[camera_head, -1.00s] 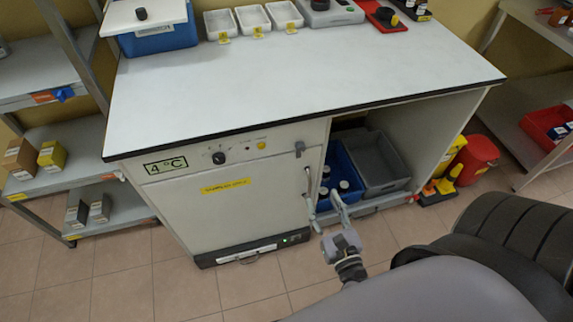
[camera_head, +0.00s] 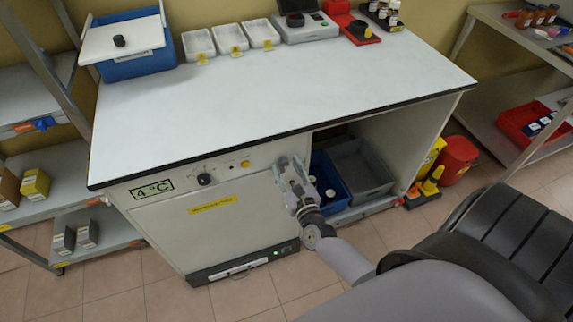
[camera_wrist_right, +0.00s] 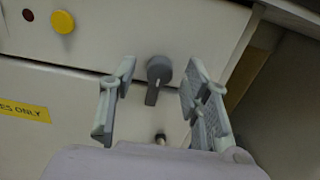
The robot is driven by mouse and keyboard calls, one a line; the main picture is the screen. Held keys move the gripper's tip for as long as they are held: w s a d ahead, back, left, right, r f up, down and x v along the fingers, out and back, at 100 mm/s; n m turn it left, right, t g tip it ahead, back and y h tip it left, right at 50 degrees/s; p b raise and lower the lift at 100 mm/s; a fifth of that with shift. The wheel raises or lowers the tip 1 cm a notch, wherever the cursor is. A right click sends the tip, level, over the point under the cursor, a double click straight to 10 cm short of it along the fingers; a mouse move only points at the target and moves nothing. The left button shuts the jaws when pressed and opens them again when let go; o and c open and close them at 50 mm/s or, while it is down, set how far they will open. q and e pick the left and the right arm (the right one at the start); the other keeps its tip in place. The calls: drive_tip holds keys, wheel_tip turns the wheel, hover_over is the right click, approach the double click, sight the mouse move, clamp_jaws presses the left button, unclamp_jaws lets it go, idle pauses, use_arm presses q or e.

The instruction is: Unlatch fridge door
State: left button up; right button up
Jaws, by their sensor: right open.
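The fridge door (camera_head: 225,232) is a pale panel under the worktop with a yellow label, and it is closed. The latch (camera_wrist_right: 157,78) is a small dark grey turning piece near the door's upper right corner, its lever pointing down across the door's top seam. My right gripper (camera_head: 289,171) is open in front of that corner and hides the latch in the head view. In the right wrist view its fingers stand on either side of the latch, with visible gaps; contact is not seen. A small dark post (camera_wrist_right: 160,138) below may be the handle's top end. My left gripper is out of view.
The control strip above the door has a black knob (camera_head: 204,179) and a yellow button (camera_head: 245,163). The worktop (camera_head: 260,90) overhangs just above. An open bay at right holds a blue bin (camera_head: 333,184) and a grey bin (camera_head: 362,170).

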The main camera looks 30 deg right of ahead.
drive_tip(key=shift+w+d, duration=0.1)
drive_tip(key=shift+w, duration=0.25)
drive_tip(key=shift+c, duration=0.4)
clamp_jaws()
